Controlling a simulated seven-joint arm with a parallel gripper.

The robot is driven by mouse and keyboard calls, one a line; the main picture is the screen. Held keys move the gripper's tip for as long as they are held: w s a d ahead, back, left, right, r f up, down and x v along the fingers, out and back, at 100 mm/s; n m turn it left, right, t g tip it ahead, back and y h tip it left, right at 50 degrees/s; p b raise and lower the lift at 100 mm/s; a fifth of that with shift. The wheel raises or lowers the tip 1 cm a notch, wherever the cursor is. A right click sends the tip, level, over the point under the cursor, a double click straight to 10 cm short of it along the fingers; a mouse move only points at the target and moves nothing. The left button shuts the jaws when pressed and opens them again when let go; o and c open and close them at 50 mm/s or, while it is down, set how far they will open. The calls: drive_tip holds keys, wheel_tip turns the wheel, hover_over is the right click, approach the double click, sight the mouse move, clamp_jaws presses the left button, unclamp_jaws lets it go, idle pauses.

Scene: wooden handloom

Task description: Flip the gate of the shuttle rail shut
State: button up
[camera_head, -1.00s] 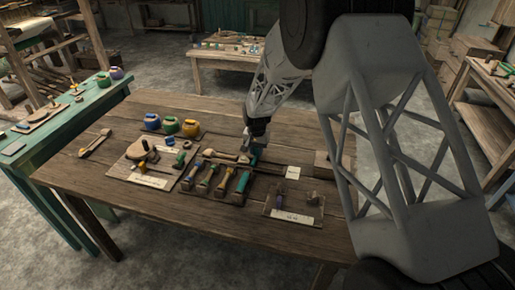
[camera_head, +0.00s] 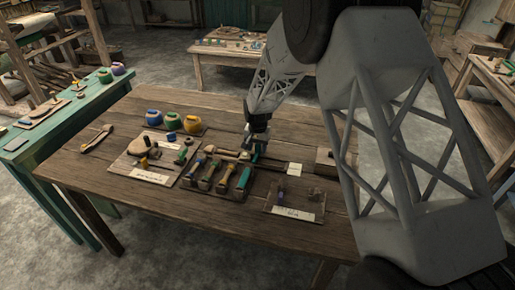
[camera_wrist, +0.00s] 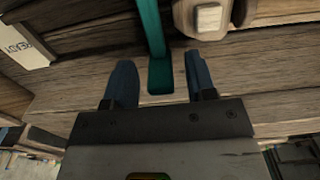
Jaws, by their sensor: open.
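My gripper (camera_wrist: 160,92) is open, with two dark blue fingers set apart. In the wrist view a flat teal bar (camera_wrist: 155,35), which looks like the gate, runs down from the top edge and ends in a wider teal block (camera_wrist: 160,76) between the fingers. I see no clear contact with either finger.
A white card (camera_wrist: 22,45) marked READY lies left in the wrist view; a wooden block with a pale button (camera_wrist: 208,18) is close right. In the head view, a rack of coloured-handled tools (camera_head: 218,176) stands in front, and coloured pots (camera_head: 173,121) stand behind left.

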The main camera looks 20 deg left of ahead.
sight(258, 145)
drive_tip(key=shift+r, duration=3.7)
drive_tip(key=shift+s+d+r, duration=0.1)
drive_tip(key=shift+d+r, duration=0.3)
drive_tip(key=shift+r, duration=0.05)
drive_tip(key=s+d+r+t, duration=0.1)
drive_tip(key=s+d+r, duration=0.8)
drive_tip(key=d+r, duration=0.3)
drive_tip(key=s+d+r, duration=0.9)
drive_tip(key=d, duration=0.5)
drive_tip(key=s+d+r, duration=0.1)
drive_tip(key=s+d, duration=0.6)
drive_tip(key=s, duration=0.6)
drive_tip(key=s+d+r+t, duration=0.1)
drive_tip(key=s+d, duration=0.6)
drive_tip(key=s, duration=0.6)
drive_tip(key=shift+s+d+t, duration=0.3)
drive_tip(key=shift+s+d, duration=0.05)
